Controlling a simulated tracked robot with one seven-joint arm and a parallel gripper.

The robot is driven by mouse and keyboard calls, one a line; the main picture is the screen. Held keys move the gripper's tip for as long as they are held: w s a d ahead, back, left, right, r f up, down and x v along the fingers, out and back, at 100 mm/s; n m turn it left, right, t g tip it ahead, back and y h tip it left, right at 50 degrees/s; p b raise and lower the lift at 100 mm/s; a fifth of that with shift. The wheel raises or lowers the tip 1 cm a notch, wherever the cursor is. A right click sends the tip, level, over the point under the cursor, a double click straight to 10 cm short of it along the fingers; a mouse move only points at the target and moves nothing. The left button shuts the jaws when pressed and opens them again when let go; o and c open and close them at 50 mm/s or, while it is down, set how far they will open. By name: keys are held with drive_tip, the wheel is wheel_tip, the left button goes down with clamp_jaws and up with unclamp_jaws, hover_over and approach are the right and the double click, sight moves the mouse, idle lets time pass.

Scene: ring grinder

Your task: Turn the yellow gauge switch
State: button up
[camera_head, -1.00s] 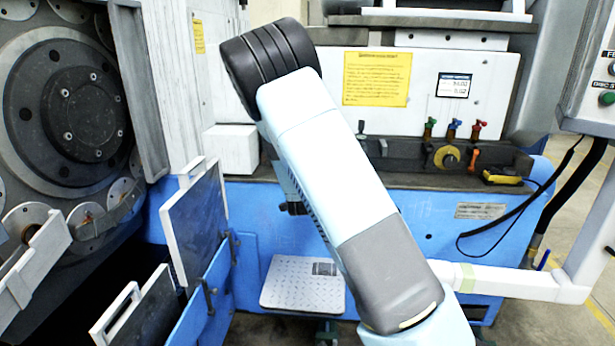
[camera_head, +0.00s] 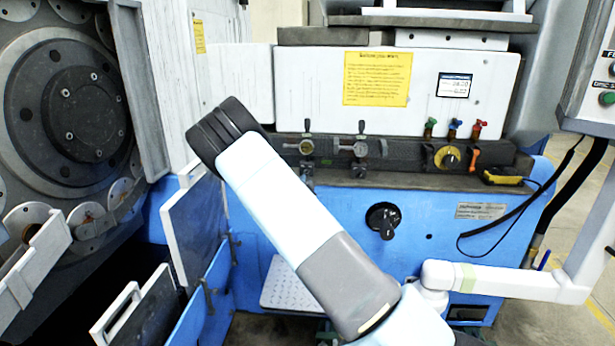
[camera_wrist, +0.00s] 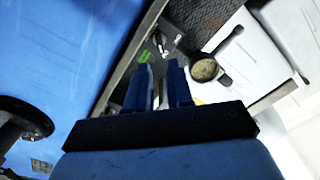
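The yellow gauge switch (camera_head: 447,157) is a round yellow dial with a dark centre on the dark rail of the blue machine, right of centre in the head view. It is in plain sight there and my arm is clear of it. My gripper (camera_wrist: 159,66) shows in the wrist view, its two blue fingers apart with a narrow gap and nothing clearly held between them. In the head view the gripper itself cannot be made out. A round beige-faced gauge (camera_wrist: 204,70) lies right of the fingertips in the wrist view; I cannot tell which gauge it is.
Red, blue and green valves (camera_head: 454,126) sit above the yellow switch, with an orange handle (camera_head: 475,156) beside it. Two small gauges (camera_head: 334,146) are farther left. A black rotary knob (camera_head: 383,219) is on the blue front. A white jointed beam (camera_head: 510,281) crosses lower right.

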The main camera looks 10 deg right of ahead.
sight(308, 173)
drive_tip(key=x, duration=0.7)
drive_tip(key=shift+c, duration=0.5)
clamp_jaws()
drive_tip(key=shift+d, duration=0.1)
